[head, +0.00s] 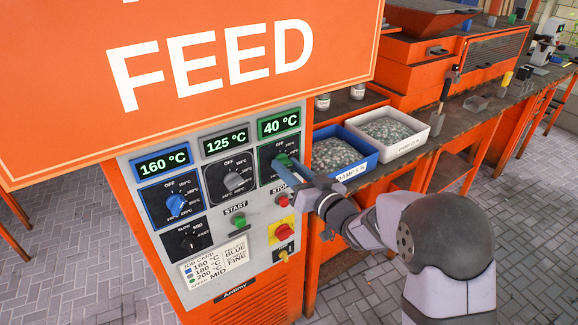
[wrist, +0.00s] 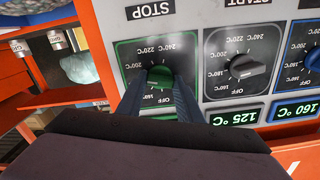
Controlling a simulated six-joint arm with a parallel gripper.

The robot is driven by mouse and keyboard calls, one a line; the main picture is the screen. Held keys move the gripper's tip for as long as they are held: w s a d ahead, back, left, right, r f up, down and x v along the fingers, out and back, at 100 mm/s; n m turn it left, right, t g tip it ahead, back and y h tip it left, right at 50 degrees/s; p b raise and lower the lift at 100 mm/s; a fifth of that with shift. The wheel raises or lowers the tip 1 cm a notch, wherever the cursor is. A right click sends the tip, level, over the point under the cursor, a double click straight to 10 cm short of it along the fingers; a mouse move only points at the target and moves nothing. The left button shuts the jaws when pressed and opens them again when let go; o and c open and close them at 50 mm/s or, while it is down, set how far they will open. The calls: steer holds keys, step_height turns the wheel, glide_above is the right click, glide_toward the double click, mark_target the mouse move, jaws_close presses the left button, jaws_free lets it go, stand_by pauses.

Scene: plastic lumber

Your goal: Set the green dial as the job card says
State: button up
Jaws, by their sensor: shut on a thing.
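The control panel's green dial (head: 279,158) is at the upper right in the head view. My gripper (head: 289,163) is shut on its knob. The upside-down wrist view shows both fingers (wrist: 160,76) around the green knob (wrist: 157,70); they hide most of it, so its exact pointing is unclear. The green display (head: 279,123) above the dial reads 40 °C. The job card (head: 213,262), low on the panel, lists 160 °C by blue, 180 °C by grey and 200 °C by green.
A blue dial (head: 177,204) under a 160 °C display and a grey dial (head: 233,180) under 125 °C sit to the left. A red STOP button (head: 282,200) and a green START button (head: 239,221) lie below. Bins of pellets (head: 436,122) stand right of the panel.

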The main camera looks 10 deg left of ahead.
steer(key=shift+m, duration=1.2)
steer(key=shift+p, duration=0.3)
steer(key=o, duration=1.1)
steer(key=shift+s, duration=0.1)
steer(key=shift+b+v, duration=1.15)
steer(key=shift+v, duration=2.5)
